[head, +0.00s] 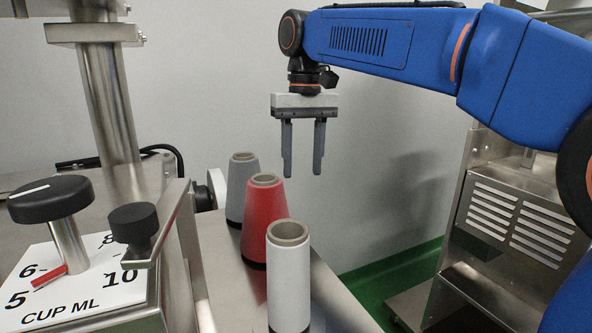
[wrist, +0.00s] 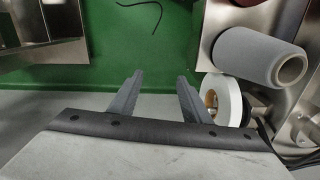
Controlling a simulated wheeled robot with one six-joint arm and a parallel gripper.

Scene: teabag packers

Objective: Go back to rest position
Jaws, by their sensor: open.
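My gripper (head: 303,165) hangs from the blue arm with its two grey fingers pointing down.
A grey spool (head: 240,172), a red spool (head: 264,215) and a white spool (head: 289,285) stand in a row on a metal ledge. A dial panel marked CUP ML (head: 60,310) is at left. A vented metal cabinet (head: 510,225) stands at right. Green floor (head: 385,272) lies between.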

